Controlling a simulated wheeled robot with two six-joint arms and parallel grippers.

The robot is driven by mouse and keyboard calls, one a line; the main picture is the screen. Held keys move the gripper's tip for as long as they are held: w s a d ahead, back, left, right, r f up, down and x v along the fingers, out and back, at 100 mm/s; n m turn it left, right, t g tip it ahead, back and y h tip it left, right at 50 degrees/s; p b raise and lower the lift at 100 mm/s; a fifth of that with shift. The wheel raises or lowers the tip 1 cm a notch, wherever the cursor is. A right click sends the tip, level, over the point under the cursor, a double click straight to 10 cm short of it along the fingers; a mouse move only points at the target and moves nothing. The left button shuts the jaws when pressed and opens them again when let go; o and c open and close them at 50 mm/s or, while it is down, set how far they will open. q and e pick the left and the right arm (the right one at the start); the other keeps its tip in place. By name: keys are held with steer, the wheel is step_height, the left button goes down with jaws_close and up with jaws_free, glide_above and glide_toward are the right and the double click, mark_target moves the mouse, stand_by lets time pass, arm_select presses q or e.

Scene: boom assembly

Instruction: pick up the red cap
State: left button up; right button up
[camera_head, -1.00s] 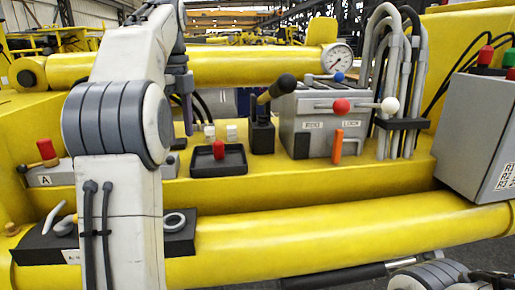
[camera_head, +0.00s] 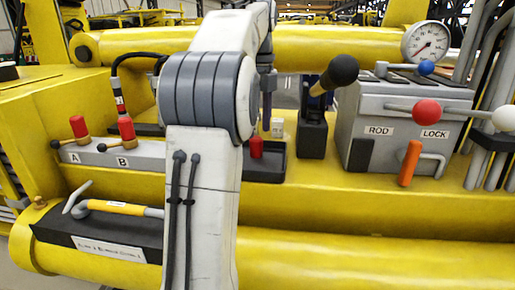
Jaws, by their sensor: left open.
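A small red cap (camera_head: 256,148) stands in a shallow black tray (camera_head: 268,176) on the yellow ledge. My left arm hides the tray's left part. My left gripper (camera_head: 267,122) points down, just above the cap in the picture. It is open and seen edge-on, so the gap between its fingers does not show. I cannot tell its exact depth relative to the cap. My right gripper is out of view.
A grey block with red-topped levers A (camera_head: 77,127) and B (camera_head: 126,128) stands left. A black-knobbed lever (camera_head: 341,72) and grey ROD/LOCK box (camera_head: 395,130) stand right.

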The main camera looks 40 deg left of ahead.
mark_target(257, 148)
arm_select(q)
steer(key=shift+s+a+f, duration=0.1)
steer(key=shift+f, duration=1.25)
steer(key=shift+a+f, duration=0.1)
steer(key=shift+f, duration=1.25)
jaws_close()
